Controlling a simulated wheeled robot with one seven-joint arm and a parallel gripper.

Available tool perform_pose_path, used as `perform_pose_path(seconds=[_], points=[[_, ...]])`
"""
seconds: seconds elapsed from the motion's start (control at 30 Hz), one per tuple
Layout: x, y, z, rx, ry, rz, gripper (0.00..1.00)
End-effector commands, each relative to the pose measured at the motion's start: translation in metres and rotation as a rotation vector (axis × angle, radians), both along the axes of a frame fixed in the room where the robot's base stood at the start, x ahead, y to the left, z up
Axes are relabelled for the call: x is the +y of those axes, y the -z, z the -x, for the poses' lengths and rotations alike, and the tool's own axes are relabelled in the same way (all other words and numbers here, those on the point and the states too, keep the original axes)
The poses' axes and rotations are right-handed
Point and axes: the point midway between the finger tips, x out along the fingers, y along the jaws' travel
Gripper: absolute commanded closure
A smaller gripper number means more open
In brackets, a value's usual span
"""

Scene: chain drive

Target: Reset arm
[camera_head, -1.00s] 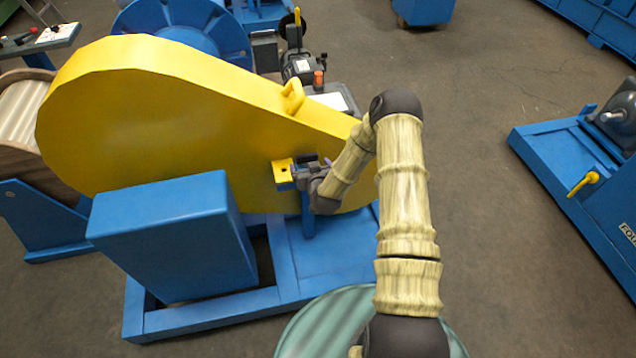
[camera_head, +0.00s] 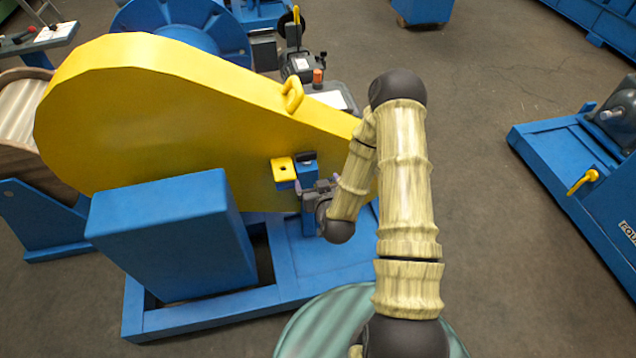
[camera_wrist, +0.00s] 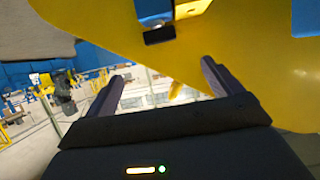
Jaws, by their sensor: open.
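My arm reaches forward from the bottom of the head view and bends down at the elbow toward the large yellow chain guard (camera_head: 170,120). My gripper (camera_head: 308,184) is close to the guard's side, beside a small yellow bracket (camera_head: 284,169) and a blue block (camera_head: 306,163). In the wrist view my gripper (camera_wrist: 158,85) has its two fingers spread wide, with nothing between them. A blue part with a dark end (camera_wrist: 158,28) stands beyond the fingers against the yellow guard (camera_wrist: 240,60). Part of the gripper is hidden by my wrist in the head view.
The guard stands on a blue frame (camera_head: 215,312) with a blue box (camera_head: 165,225) in front. A yellow lifting loop (camera_head: 293,95) sticks up from its edge. Another blue machine (camera_head: 570,170) stands at the right. The floor (camera_head: 480,200) between is clear.

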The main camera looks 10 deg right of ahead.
Motion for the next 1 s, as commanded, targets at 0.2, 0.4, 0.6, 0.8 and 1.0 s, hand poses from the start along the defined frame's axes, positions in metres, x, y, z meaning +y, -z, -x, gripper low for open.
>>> perform_pose_path(seconds=[0.2,0.4,0.6,0.8,1.0], points=[[0.0,0.0,0.0,0.0,0.0,0.0,0.09],[0.0,-0.001,-0.001,0.006,-0.005,0.001,0.09],[0.006,-0.014,-0.003,0.081,-0.062,0.011,0.09],[0.012,-0.038,0.005,0.239,-0.128,0.031,0.09],[0.011,-0.066,0.026,0.405,-0.151,0.049,0.09]])
